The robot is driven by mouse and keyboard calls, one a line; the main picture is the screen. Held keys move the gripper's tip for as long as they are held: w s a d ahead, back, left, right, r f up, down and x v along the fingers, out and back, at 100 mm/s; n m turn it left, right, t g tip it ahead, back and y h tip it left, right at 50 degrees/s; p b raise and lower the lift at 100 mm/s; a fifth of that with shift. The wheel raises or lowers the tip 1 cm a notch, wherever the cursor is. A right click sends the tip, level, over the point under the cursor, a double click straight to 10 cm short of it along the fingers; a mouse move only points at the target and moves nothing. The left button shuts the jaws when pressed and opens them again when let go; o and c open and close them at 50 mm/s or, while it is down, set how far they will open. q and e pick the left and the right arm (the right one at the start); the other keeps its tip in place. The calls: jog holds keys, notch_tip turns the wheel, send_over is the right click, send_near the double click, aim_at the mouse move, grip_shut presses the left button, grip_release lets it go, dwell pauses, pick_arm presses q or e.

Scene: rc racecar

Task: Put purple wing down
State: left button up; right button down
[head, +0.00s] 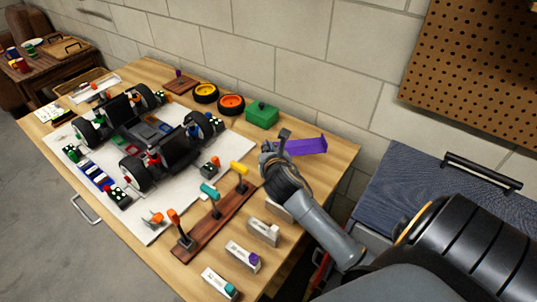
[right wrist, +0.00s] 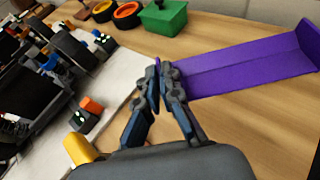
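The purple wing (head: 306,146) is at the far right part of the wooden table, a long flat piece with a raised end plate. In the right wrist view the wing (right wrist: 245,68) stretches right from my fingertips, its raised end at the far right. My right gripper (head: 277,147) is at the wing's left end. In the right wrist view its fingers (right wrist: 158,78) are closed together on that end, with a sliver of purple between the tips. I cannot tell whether the wing touches the table or is just above it. My left gripper is not in view.
The car chassis (head: 150,137) sits on a white mat (head: 150,228). A brown tool rack (head: 205,235) and small white boxes (head: 243,255) are in front. Bare wood surrounds the wing.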

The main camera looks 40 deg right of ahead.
jog(key=w+f, duration=0.1)
jog(key=w+d+f, duration=0.1)
jog(key=f, duration=0.2)
jog(key=shift+w+d+f+b, duration=0.15)
jog(key=shift+w+b, duration=0.2)
jog(key=shift+w, duration=0.05)
jog(key=shift+w+d+f, duration=0.1)
jog(key=shift+w+f, duration=0.05)
jog(key=shift+w+d+f, duration=0.1)
jog(key=shift+w+f, duration=0.1)
jog(key=shift+f, duration=0.15)
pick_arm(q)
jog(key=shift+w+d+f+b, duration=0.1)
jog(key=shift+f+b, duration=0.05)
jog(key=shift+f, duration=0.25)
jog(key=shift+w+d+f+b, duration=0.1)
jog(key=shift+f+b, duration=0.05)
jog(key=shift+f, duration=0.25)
pick_arm(e)
jog(key=shift+f, duration=1.45)
jog(key=shift+f, duration=0.15)
jog(key=c, duration=1.5)
grip_release()
